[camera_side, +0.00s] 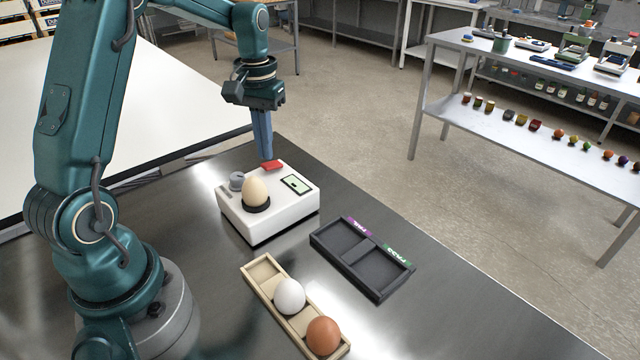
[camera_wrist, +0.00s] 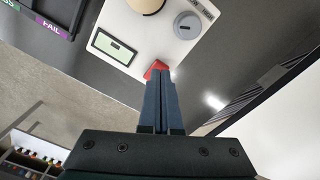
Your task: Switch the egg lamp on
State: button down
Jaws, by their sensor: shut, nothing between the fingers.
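The egg lamp is a white box (camera_side: 268,222) on the metal table, with a cream egg (camera_side: 256,191) upright in a dark ring on its top. A red rocker switch (camera_side: 271,165) sits at its far edge, beside a grey knob (camera_side: 237,181) and a small pale green display (camera_side: 297,184). My gripper (camera_side: 267,157) is shut and empty, pointing down with its fingertips at the red switch. In the wrist view the fingertips (camera_wrist: 159,72) overlap the red switch (camera_wrist: 153,68) and hide part of it; I cannot tell whether they press it.
A dark two-slot tray (camera_side: 362,261) with purple FAIL and green PASS labels lies right of the lamp. A wooden tray (camera_side: 262,275) in front holds a white egg (camera_side: 289,296) and a brown egg (camera_side: 323,335). Bare metal table lies around them.

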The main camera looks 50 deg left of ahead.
aim_at(267, 165)
jog(key=shift+f, duration=0.95)
dwell(0.4)
jog(key=shift+r, duration=3.55)
jog(key=s+d+r+m+t, duration=0.3)
jog(key=s+d+r, duration=0.2)
jog(key=d+r, duration=0.3)
jog(key=s+d+f+m+t, duration=0.2)
jog(key=s+d+f+m, duration=0.1)
jog(key=s+d+f, duration=0.3)
jog(key=shift+s+d+t, duration=0.3)
jog(key=shift+s+d, duration=0.05)
jog(key=shift+s, duration=1)
